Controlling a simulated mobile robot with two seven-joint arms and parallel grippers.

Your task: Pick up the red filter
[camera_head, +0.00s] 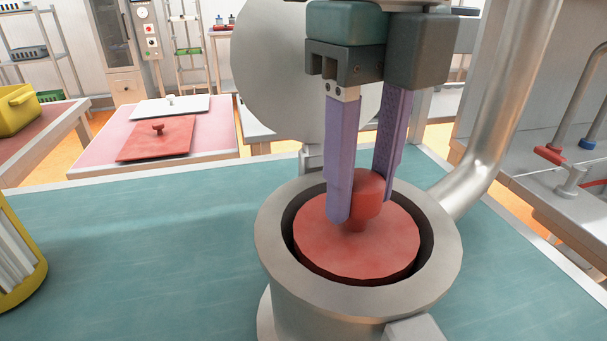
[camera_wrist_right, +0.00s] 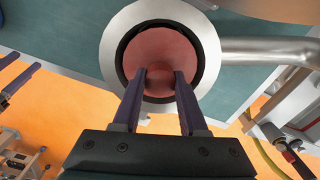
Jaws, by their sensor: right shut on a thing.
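The red filter (camera_head: 345,246) is a round red disc with a knob on top. It sits inside the round opening of a grey metal housing (camera_head: 274,242), with a dark gap around it. My right gripper (camera_head: 358,200) comes down from above and is shut on the filter's knob, one purple finger on each side. In the right wrist view the red disc (camera_wrist_right: 158,50) lies inside the pale ring, and the fingertips (camera_wrist_right: 160,72) meet at its knob. My left gripper is not identifiable in the head view.
A thick metal pipe (camera_head: 493,130) rises from the housing's right side. A round grey lid (camera_head: 270,70) stands open behind it. A yellow container (camera_head: 22,262) stands at the left. The teal tabletop (camera_head: 150,250) between is clear. A red plate with a knob (camera_head: 157,138) lies on the table behind.

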